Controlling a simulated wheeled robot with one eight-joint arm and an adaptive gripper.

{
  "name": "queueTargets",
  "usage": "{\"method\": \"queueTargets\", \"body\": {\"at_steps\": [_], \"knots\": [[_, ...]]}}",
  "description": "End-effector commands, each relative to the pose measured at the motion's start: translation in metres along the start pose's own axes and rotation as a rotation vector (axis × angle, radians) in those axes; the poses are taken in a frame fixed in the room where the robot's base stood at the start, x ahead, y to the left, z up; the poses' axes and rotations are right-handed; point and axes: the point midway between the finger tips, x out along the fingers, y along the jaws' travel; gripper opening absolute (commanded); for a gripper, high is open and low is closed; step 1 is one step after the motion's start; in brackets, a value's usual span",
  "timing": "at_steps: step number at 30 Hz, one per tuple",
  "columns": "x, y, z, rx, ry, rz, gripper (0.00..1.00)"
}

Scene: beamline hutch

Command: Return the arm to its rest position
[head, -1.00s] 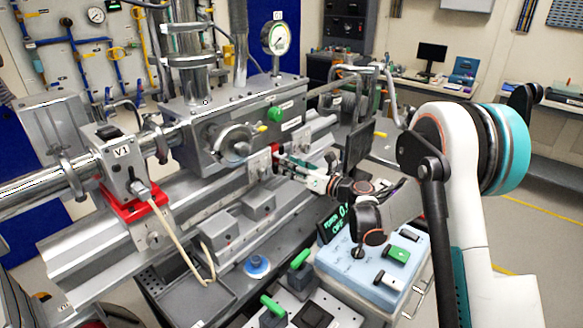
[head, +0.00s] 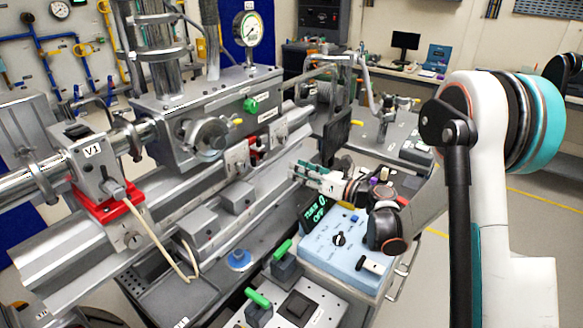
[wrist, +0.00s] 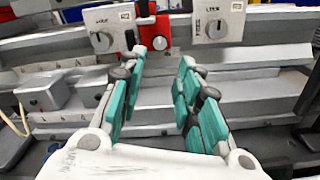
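My gripper (head: 296,172) is held out over the grey rail bench, a short way in front of the small knob boxes on the rail. In the wrist view its two teal-padded fingers (wrist: 160,68) are spread apart with nothing between them. Beyond the fingertips are two pale knob boxes (wrist: 109,27) (wrist: 219,22) and a red box (wrist: 151,30) between them; a gap shows between the fingers and the boxes. My arm is bent, with its elbow high at the right of the head view.
A blue control box (head: 345,250) with a green-lit display stands below my forearm. Green-handled switches (head: 283,250) are to its left. A dark upright panel (head: 336,137) stands close behind my gripper. The V1 valve (head: 95,165) is far left. Open floor lies right.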

Motion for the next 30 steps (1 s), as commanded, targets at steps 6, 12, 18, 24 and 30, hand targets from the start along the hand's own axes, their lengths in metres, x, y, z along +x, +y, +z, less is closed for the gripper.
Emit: {"method": "queueTargets", "body": {"at_steps": [6,12,18,24,30], "knots": [[-0.003,0.000,0.000,0.000,0.000,0.000,0.31],[-0.003,0.001,0.005,0.009,-0.009,-0.006,0.31],[-0.010,0.003,0.067,0.159,-0.137,-0.092,0.31],[-0.039,0.005,0.155,0.456,-0.366,-0.230,0.31],[-0.086,0.008,0.211,0.787,-0.589,-0.349,0.31]]}}
